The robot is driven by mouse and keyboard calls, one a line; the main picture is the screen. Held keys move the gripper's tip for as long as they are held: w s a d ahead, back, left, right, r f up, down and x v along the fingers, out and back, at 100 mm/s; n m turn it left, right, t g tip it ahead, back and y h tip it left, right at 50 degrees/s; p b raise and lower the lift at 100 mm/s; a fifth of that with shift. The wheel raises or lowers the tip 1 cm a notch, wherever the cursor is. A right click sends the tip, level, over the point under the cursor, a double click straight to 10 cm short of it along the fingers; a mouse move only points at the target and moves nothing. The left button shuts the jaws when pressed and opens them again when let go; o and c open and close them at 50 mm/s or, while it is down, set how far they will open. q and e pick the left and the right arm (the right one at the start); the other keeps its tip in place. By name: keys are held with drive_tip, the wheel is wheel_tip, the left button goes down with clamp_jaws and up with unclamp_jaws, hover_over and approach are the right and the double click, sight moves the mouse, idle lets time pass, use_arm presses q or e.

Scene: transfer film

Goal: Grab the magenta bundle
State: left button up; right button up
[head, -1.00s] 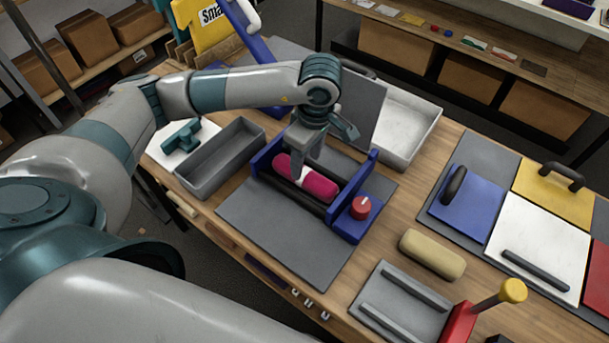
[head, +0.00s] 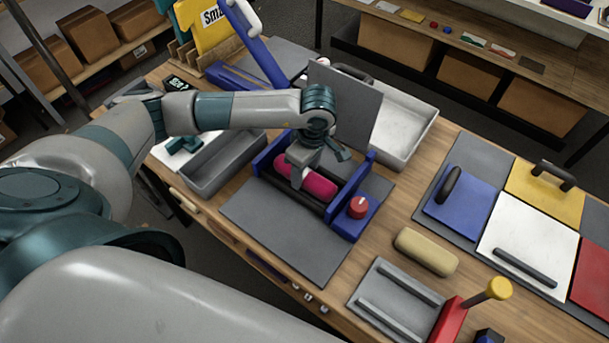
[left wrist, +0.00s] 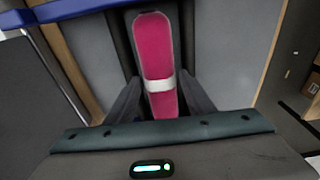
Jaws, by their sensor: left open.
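The magenta bundle (head: 319,186) is a rounded roll with a white band. It lies between dark rollers in a blue-ended cradle (head: 346,222) that has a red knob (head: 358,207). In the left wrist view the bundle (left wrist: 154,50) runs between the two open fingers (left wrist: 160,98), near the white band, with one finger at each side. Contact cannot be told. My right gripper is not in view.
A tan block (head: 426,252) and a grey railed plate (head: 397,299) lie to the right. The grey mat in front is clear.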

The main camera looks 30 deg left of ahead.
sight(305, 172)
use_arm(q)
drive_tip(key=shift+c, duration=0.2)
drive_tip(key=c, duration=0.8)
drive_tip(key=shift+c, duration=0.2)
drive_tip(key=shift+r, duration=0.15)
drive_tip(key=shift+r+b, duration=0.55)
drive_tip(key=shift+r, duration=0.05)
wheel_tip(305, 172, up, 8)
drive_tip(key=b, duration=0.3)
drive_tip(key=shift+f, duration=0.25)
drive_tip(key=shift+r+b, duration=0.3)
drive_tip(key=shift+r, duration=0.25)
